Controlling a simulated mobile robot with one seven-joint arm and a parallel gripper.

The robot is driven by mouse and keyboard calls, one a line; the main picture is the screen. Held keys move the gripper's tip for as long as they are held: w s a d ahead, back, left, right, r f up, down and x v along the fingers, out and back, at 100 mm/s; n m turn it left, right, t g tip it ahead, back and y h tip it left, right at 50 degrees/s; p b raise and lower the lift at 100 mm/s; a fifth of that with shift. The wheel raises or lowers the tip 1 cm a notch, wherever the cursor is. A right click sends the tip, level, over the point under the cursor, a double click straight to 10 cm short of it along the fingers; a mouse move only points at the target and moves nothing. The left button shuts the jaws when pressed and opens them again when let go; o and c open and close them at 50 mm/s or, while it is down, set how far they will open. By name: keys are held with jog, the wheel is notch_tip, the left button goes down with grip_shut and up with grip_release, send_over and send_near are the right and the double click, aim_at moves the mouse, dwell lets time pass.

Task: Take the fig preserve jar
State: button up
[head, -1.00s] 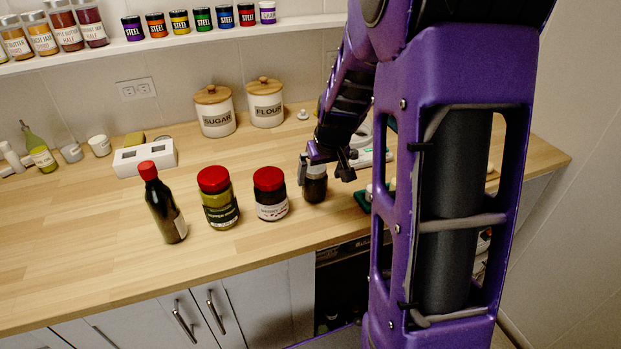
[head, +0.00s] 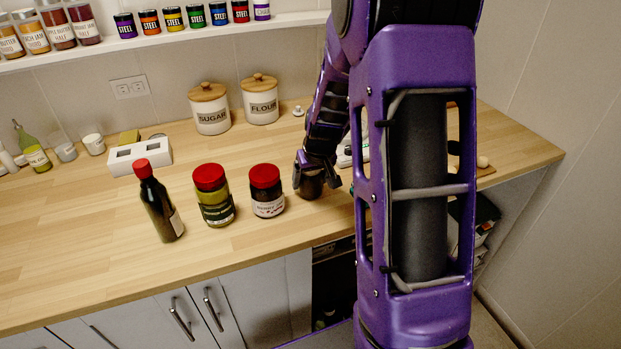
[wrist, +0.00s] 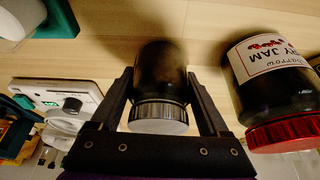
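A dark glass jar with a silver lid stands upright on the wooden counter in the head view (head: 311,187). It also shows in the wrist view (wrist: 160,75). Its label is not visible, so I cannot tell whether it is the fig preserve jar. My gripper (head: 317,182) is lowered around it, with one finger on each side. In the wrist view my gripper (wrist: 161,85) appears open, with the fingertips close beside the jar; contact is not clear. To its left in the head view stands a red-lidded jam jar (head: 267,192), also close by in the wrist view (wrist: 275,85).
A red-lidded pepper jar (head: 214,197) and a dark bottle with a red cap (head: 158,205) stand farther left. Sugar (head: 211,110) and flour (head: 260,100) canisters stand at the back. The counter front is clear. A white device (wrist: 65,100) lies beside my gripper.

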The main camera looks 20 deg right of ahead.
grip_shut()
jog(key=shift+r, duration=0.1)
